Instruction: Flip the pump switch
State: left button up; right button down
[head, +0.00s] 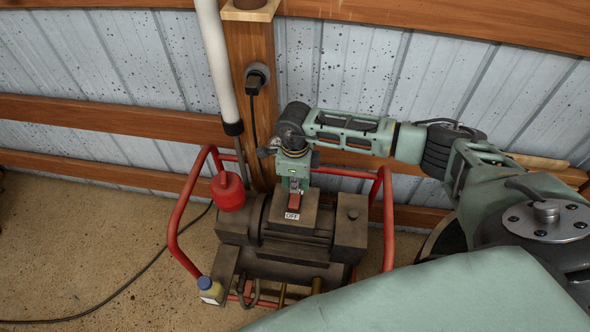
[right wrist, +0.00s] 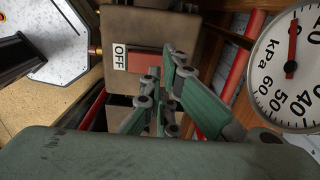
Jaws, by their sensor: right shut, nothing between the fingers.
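The pump (head: 300,240) is a dark brown unit inside a red tube frame. On its top box sits the red pump switch (head: 293,202), with a white OFF label (head: 292,216) just in front of it. In the right wrist view the red switch (right wrist: 146,62) shows beside the OFF label (right wrist: 119,56), partly covered by the fingers. My right gripper (head: 294,187) points down just behind and over the switch. It is shut and empty, its fingertips (right wrist: 158,88) close to the switch; whether they touch it I cannot tell. My left gripper is not in view.
The red frame tubes (head: 175,235) rise around the pump. A kPa gauge (right wrist: 291,68) fills the wrist view's right side. A white pipe (head: 217,65) and wooden post stand behind.

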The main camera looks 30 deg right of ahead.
aim_at(295, 195)
jog(key=shift+f, duration=1.25)
jog(key=shift+w+d+f+g+b, duration=0.15)
jog(key=shift+f+g+b, duration=0.15)
jog(key=shift+f+b, duration=0.65)
jog(key=shift+r, duration=0.6)
jog(key=shift+p, duration=0.35)
jog(key=shift+s+a+r+p, duration=0.35)
jog(key=shift+s+a+p, duration=0.15)
jog(key=shift+s, duration=0.15)
